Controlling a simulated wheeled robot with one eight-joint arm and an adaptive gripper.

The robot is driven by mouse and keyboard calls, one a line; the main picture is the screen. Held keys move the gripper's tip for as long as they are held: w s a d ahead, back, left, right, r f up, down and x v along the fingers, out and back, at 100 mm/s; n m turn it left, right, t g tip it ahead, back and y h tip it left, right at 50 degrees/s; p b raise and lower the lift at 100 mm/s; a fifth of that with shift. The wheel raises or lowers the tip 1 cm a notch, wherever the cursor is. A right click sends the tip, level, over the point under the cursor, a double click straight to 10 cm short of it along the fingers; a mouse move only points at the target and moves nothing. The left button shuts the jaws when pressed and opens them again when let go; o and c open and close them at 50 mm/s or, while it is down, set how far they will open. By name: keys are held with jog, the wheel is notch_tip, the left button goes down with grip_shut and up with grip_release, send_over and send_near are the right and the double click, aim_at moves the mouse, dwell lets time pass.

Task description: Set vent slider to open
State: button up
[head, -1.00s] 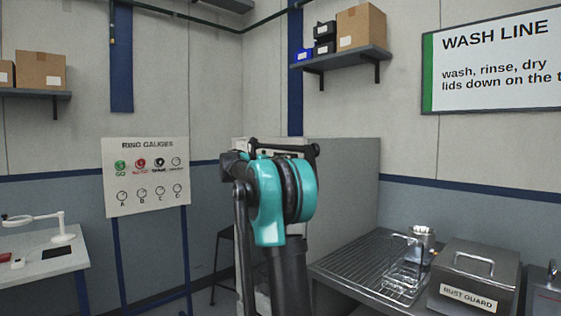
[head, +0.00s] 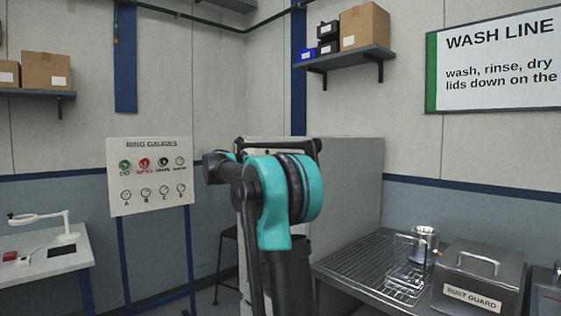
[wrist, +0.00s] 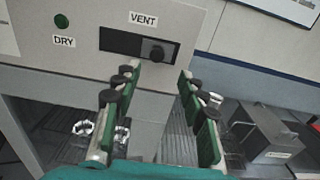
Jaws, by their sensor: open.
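The vent slider (wrist: 158,52) is a dark knob at the right end of a black slot (wrist: 120,40) under a VENT label (wrist: 143,19), on a grey cabinet front in the wrist view. My gripper (wrist: 158,78) is open, its two green-padded fingers pointing up at the panel. The knob is just beyond the fingertips, roughly between them in the picture; contact does not show. In the head view my teal arm joint hides the gripper and the slider.
A DRY label with a green round button (wrist: 61,20) is left of the slot. In the head view, a drain rack (head: 352,262) holds a wire basket (head: 405,268) and metal cup, beside a RUST GUARD box (head: 480,280). A ring gauge board (head: 150,178) stands left.

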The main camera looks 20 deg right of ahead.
jog(key=shift+v, duration=2.15)
jog(key=shift+f, duration=0.1)
jog(key=s+f+m+g+y, duration=0.1)
jog(key=s+f+m+y, duration=0.3)
jog(key=f, duration=0.5)
jog(key=s+f+m+y, duration=0.1)
jog(key=s+f+m, duration=0.2)
jog(key=s+f, duration=0.55)
jog(key=s+f+m+g+y, duration=0.1)
jog(key=s+f+m+y, duration=0.25)
jog(key=f, duration=0.65)
jog(key=s+a+f+m+y, duration=0.4)
jog(key=s+a+f, duration=0.3)
jog(key=s+f, duration=0.5)
jog(key=s+a+f+m+y, duration=0.4)
jog(key=s+a+f+m, duration=0.3)
jog(key=s+f, duration=0.5)
jog(key=shift+a+f, duration=0.4)
jog(key=shift+a, duration=0.05)
jog(key=shift+o, duration=0.4)
jog(key=shift+w+m+y, duration=0.1)
jog(key=shift+m+y, duration=0.15)
